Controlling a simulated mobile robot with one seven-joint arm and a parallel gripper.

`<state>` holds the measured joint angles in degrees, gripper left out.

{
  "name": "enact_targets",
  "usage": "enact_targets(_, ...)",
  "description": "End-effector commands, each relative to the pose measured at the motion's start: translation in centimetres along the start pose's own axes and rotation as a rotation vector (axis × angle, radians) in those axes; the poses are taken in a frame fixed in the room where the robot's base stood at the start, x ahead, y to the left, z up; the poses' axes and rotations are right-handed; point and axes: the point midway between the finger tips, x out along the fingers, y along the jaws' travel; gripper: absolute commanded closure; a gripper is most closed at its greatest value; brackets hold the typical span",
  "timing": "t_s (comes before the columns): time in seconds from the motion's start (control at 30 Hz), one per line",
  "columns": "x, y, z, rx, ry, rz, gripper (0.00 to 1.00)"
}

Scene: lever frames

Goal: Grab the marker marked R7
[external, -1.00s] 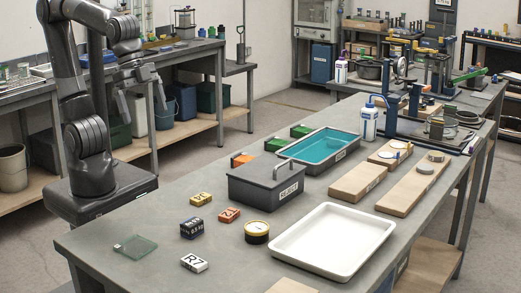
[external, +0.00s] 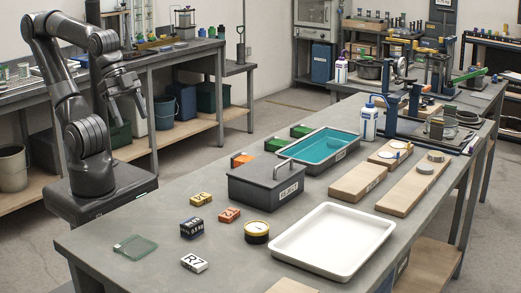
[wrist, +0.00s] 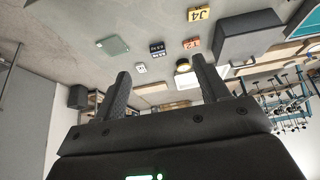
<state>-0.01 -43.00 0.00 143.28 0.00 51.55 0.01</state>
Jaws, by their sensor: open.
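The marker marked R7 (external: 194,262) is a small white block with a dark side, lying on the grey bench near its front. A small white block that looks like it shows in the wrist view (wrist: 141,69), between and beyond the fingertips; its label is too small to read there. My gripper (external: 131,116) is open and empty, raised in the air at the left, well behind and apart from the marker. Both dark fingers of my gripper show in the wrist view (wrist: 160,70).
Near the marker are a dark blue block (external: 192,228), an orange block (external: 229,215), a yellow block (external: 200,199), a round gauge (external: 257,232) and a green glass plate (external: 135,247). A white tray (external: 290,268) and a grey lidded box (external: 250,192) stand to the right.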

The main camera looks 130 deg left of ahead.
Motion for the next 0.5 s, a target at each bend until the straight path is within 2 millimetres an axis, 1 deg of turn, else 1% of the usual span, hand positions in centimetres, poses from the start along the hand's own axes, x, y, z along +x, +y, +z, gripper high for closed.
enact_targets(0.03, 0.0, 0.0, 0.0, 0.000, 0.000, 0.000, 0.37)
enact_targets(0.1, 0.0, 0.0, 0.0, 0.000, 0.000, 0.000, 0.42)
enact_targets(0.13, 0.0, 0.0, 0.0, 0.000, 0.000, 0.000, 0.44)
enact_targets(0.37, 0.0, 0.0, -0.1, 0.000, -0.001, 0.001, 0.44)
enact_targets(0.47, 0.3, 0.2, -0.8, 0.001, -0.006, 0.006, 0.44)
enact_targets(0.5, 0.6, 0.3, -1.4, 0.001, -0.009, 0.010, 0.44)
